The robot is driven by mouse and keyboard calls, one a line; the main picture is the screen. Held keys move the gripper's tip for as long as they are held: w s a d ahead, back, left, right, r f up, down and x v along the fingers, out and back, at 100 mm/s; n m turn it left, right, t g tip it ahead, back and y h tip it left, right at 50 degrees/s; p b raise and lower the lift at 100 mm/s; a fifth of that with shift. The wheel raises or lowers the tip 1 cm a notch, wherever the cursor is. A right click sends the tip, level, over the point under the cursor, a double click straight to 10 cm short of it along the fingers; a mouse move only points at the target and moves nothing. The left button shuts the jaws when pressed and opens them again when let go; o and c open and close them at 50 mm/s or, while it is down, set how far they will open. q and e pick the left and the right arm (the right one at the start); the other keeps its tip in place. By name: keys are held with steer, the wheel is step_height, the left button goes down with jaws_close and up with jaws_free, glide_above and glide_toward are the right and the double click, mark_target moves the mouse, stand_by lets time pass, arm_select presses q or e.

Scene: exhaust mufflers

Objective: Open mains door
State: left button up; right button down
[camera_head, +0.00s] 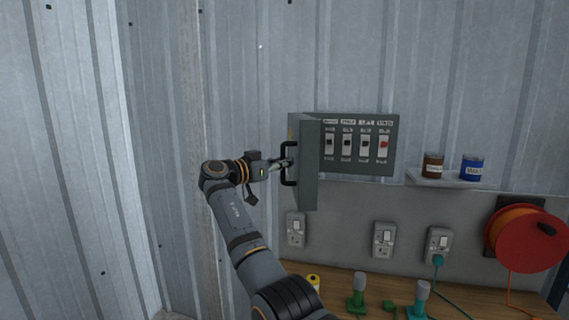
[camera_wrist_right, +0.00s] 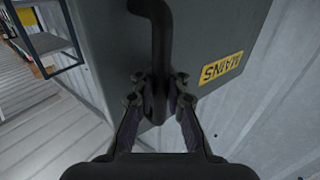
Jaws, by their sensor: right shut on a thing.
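The grey mains door (camera_head: 308,165) is swung open on the left side of the mains box (camera_head: 391,130) on the corrugated wall. Several labelled switches show inside the box. The door carries a black bar handle (camera_head: 285,165) on its outer face. My right gripper (camera_head: 287,163) is shut on this handle. In the right wrist view the gripper's fingers (camera_wrist_right: 160,92) close around the lower part of the dark handle (camera_wrist_right: 158,35), and a yellow MAINS label (camera_wrist_right: 220,68) sits on the door (camera_wrist_right: 105,55). My left gripper is not in view.
Right of the box, a shelf (camera_head: 445,181) holds a brown tin (camera_head: 432,165) and a blue tin (camera_head: 472,167). Wall sockets (camera_head: 384,240) sit below. A wooden bench (camera_head: 345,284) holds green tools (camera_head: 357,295). A red and orange cable reel (camera_head: 525,240) hangs at right.

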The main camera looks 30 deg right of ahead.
steer(key=shift+f, duration=0.25)
steer(key=c, duration=1.8)
jaws_free()
steer(key=shift+a, duration=0.1)
steer(key=o, duration=0.5)
steer(key=shift+s+a+r, duration=0.2)
steer(key=shift+s+r, duration=0.05)
steer(key=shift+r, duration=0.05)
steer(key=shift+c, duration=0.2)
steer(key=shift+d, duration=0.1)
steer(key=shift+w, duration=0.1)
steer(key=s+a, duration=0.2)
steer(key=a, duration=1)
